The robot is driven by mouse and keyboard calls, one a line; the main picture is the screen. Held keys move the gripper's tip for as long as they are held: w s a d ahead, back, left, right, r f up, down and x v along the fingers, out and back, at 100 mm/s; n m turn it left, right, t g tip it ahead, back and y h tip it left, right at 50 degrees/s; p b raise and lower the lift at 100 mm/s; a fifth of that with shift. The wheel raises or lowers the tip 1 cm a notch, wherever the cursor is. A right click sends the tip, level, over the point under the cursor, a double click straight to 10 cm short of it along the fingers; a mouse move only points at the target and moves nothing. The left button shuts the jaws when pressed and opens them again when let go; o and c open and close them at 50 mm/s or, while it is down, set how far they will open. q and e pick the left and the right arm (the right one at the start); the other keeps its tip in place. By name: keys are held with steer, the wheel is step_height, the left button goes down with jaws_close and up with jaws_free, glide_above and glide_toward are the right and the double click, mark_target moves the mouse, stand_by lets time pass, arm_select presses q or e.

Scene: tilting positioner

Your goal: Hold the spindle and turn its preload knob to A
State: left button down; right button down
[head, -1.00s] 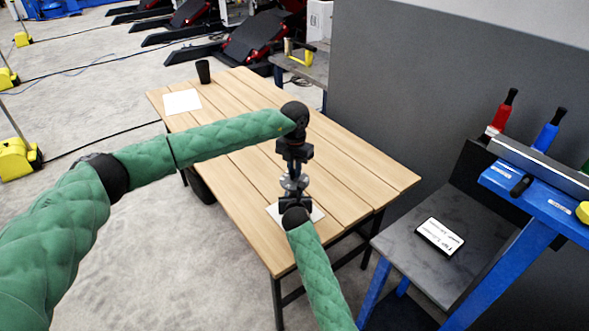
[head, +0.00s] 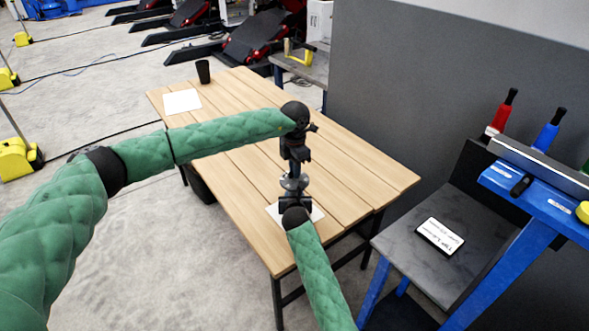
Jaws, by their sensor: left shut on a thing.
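The tilting positioner with its spindle (head: 293,183) stands on a white sheet (head: 273,212) near the front of the wooden table (head: 240,190). It shows as a small silver-grey piece between my two grippers. My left gripper (head: 297,168) points down from above and is shut on the top of the spindle, probably at its knob; the gripper hides the knob and its letters. My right gripper (head: 301,211) reaches in from below, low at the positioner. Its fingers are dark and small, and I cannot tell whether they are open or touching.
A black cup (head: 203,71) and a white sheet (head: 182,102) lie at the table's far left. At right, a grey shelf holds a labelled panel (head: 439,236), beside a blue bench (head: 540,205) with red and blue bottles. The table's middle planks are clear.

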arm_select(q)
steer(key=m, duration=0.6)
steer(key=shift+w, duration=0.1)
steer(key=shift+m, duration=0.3)
steer(key=shift+a, duration=0.1)
steer(key=c, duration=1.5)
jaws_free()
steer(key=shift+o, duration=0.2)
steer(key=shift+r, duration=0.1)
step_height(320, 180, up, 12)
